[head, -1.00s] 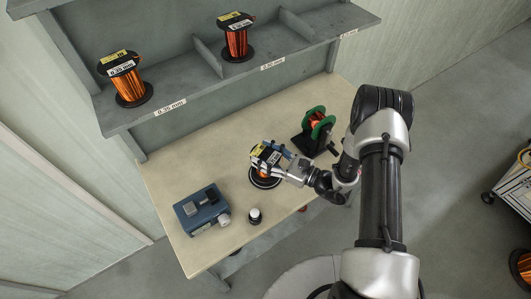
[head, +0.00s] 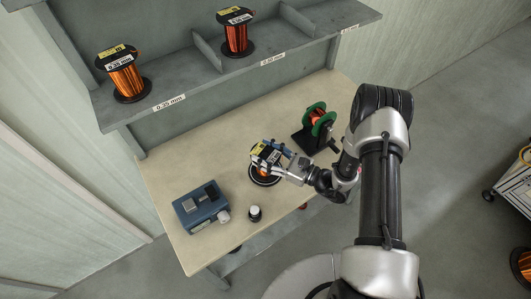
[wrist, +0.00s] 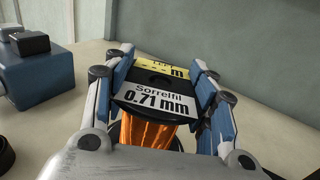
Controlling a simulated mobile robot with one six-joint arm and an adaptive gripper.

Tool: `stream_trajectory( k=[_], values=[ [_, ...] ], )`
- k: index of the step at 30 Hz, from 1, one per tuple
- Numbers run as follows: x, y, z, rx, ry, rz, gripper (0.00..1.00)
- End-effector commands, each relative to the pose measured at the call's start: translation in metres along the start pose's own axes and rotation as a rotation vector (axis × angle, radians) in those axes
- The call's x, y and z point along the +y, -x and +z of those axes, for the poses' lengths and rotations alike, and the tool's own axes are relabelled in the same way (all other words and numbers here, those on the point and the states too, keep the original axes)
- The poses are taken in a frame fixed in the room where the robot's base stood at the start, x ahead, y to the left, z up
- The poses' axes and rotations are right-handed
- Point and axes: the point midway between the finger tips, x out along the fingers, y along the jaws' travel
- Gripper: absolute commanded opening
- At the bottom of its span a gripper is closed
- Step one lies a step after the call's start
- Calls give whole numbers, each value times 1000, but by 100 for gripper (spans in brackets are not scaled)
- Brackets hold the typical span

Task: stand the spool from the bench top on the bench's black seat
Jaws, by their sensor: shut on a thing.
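My gripper (head: 272,156) is shut on the spool (head: 261,152) over the bench top. In the wrist view the spool (wrist: 150,130) has orange wire, a black upper flange and a label reading "Sorrelfil 0.71 mm". The blue-padded fingers (wrist: 165,88) clasp it from both sides, and it looks about upright. A round black seat with a pale ring (head: 264,184) shows directly beneath the spool in the head view. The spool and fingers cover much of it. I cannot tell whether the spool's lower end touches the seat.
A green-flanged spool on a black stand (head: 316,120) is to the right. Two orange spools stand on the shelf (head: 190,84). The bench's (head: 185,165) back left is clear.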

Motion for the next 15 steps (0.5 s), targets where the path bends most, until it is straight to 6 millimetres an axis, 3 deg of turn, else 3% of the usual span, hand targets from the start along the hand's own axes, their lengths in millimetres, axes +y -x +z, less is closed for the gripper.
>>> stream_trajectory(
  k=[8, 9, 15],
  values=[
    [-1, 0, -3, -5, 2, 0, 0],
    [-1, 0, -3, -5, 2, 0, 53],
    [-1, 0, -3, -4, 2, 0, 66]
  ],
)
